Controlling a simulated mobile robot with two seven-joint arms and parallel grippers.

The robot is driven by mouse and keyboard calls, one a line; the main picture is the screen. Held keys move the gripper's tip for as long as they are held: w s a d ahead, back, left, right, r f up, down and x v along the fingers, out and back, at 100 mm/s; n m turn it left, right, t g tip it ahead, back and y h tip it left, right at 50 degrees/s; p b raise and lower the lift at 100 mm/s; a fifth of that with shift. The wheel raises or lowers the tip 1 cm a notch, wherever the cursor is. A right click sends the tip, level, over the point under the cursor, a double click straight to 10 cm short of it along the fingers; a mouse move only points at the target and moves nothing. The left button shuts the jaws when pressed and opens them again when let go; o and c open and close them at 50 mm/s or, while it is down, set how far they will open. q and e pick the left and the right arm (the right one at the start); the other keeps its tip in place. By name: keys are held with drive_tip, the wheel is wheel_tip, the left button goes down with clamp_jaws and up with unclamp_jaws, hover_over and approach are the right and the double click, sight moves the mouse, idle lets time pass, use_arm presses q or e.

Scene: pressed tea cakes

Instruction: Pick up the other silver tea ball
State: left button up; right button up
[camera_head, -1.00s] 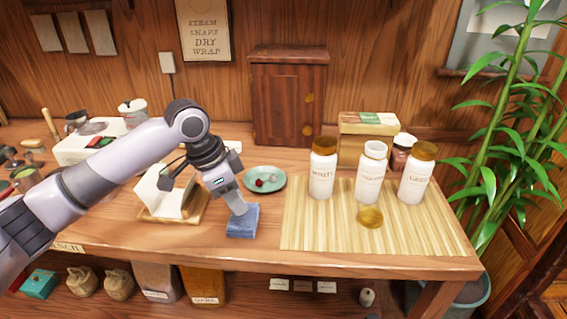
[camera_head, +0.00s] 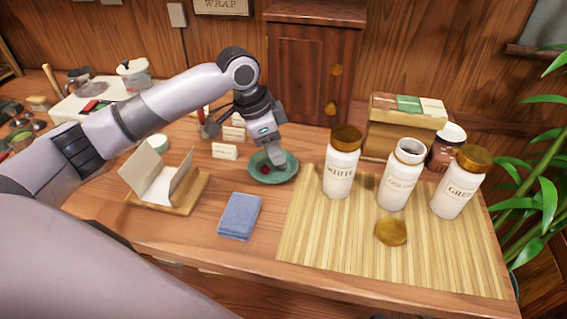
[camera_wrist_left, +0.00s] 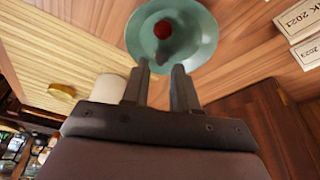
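A round green dish (camera_head: 287,176) lies on the table left of the bamboo mat; it also fills the top of the left wrist view (camera_wrist_left: 205,35). A dark red ball (camera_head: 264,168) sits in it, seen in the left wrist view too (camera_wrist_left: 163,29). My left gripper (camera_head: 270,163) is over the dish, pointing down. In the left wrist view its two fingers (camera_wrist_left: 161,66) stand apart. A small grey shape (camera_wrist_left: 163,57) shows between the fingertips; I cannot tell whether it is a silver tea ball. My right gripper is out of view.
A folded blue cloth (camera_head: 239,216) and a wooden stand with white paper (camera_head: 160,190) lie left of the mat (camera_head: 330,240). White jars (camera_head: 341,170) stand on the mat, one lidless, with a gold lid (camera_head: 391,232) beside them. A wooden cabinet (camera_head: 300,65) is behind.

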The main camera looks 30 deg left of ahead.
sight(283, 165)
use_arm(q)
drive_tip(key=x, duration=0.3)
drive_tip(key=shift+f, duration=0.25)
drive_tip(key=shift+c, duration=0.2)
clamp_jaws()
drive_tip(key=shift+w, duration=0.1)
